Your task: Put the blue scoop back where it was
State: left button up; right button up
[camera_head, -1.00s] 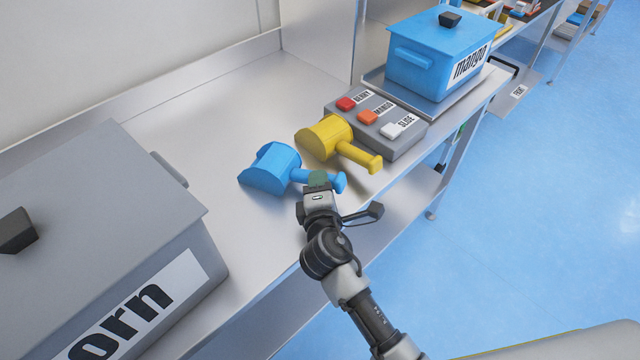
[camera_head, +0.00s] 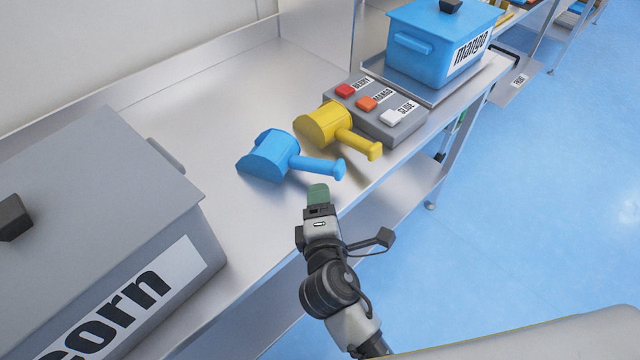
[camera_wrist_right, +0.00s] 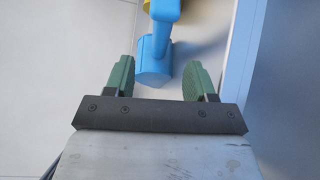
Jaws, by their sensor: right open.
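The blue scoop (camera_head: 276,157) lies on the steel counter, its handle pointing right toward the counter's front edge. My right gripper (camera_head: 318,193) is just in front of the handle end, apart from it, near the counter's edge. In the right wrist view the gripper's two green fingers (camera_wrist_right: 160,80) are spread apart. My left gripper is not in view.
A yellow scoop (camera_head: 325,125) lies just behind the blue one. A grey button box (camera_head: 377,127) and a blue mango bin (camera_head: 425,60) stand farther right. A large grey bin (camera_head: 110,190) stands at the left. The steel counter (camera_head: 215,100) is bare behind the scoops.

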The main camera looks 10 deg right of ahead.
jog(key=shift+s+a+r, duration=0.1)
jog(key=shift+s, duration=0.7)
jog(key=shift+s+a+r, duration=0.1)
jog(key=shift+s, duration=0.7)
